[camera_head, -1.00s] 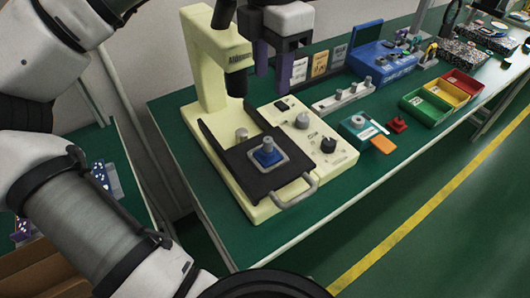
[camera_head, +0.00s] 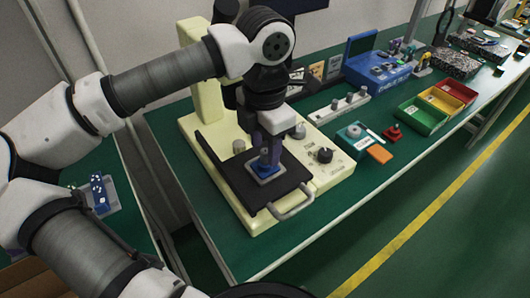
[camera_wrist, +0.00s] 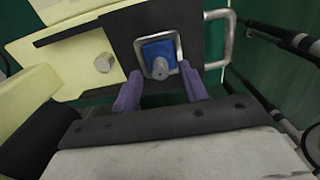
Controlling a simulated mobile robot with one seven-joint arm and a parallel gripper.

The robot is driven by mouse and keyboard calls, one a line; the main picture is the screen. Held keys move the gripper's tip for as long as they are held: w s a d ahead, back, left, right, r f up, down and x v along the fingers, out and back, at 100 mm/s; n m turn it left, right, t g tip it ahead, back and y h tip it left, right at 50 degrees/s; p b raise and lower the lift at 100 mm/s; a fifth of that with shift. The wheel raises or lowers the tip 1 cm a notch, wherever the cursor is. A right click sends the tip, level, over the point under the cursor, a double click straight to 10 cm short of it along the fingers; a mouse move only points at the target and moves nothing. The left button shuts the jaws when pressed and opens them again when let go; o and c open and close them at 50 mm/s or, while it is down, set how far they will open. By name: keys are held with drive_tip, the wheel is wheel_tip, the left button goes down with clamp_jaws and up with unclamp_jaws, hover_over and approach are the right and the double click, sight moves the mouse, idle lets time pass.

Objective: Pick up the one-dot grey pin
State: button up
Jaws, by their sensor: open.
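A grey pin (camera_wrist: 160,70) stands in a square blue block (camera_wrist: 152,50) on the black plate (camera_head: 236,178) of the cream machine. No dot marking can be made out on it. In the wrist view my gripper (camera_wrist: 162,78) is open, with one purple finger on each side of the pin. The head view shows my gripper (camera_head: 269,150) low over the blue block (camera_head: 264,168), its fingers hiding much of the pin. I cannot tell whether a finger touches the pin.
A grey round knob or post (camera_wrist: 103,62) is left of the plate in the wrist view. A metal loop handle (camera_head: 290,204) sticks out at the plate's front. A white rail with grey posts (camera_head: 342,104), a teal box (camera_head: 356,136) and coloured bins (camera_head: 422,115) stand to the right.

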drive_tip(key=shift+f, duration=0.5)
clamp_jaws()
drive_tip(key=shift+r, duration=0.15)
wheel_tip(320, 180, up, 28)
drive_tip(key=p, duration=0.4)
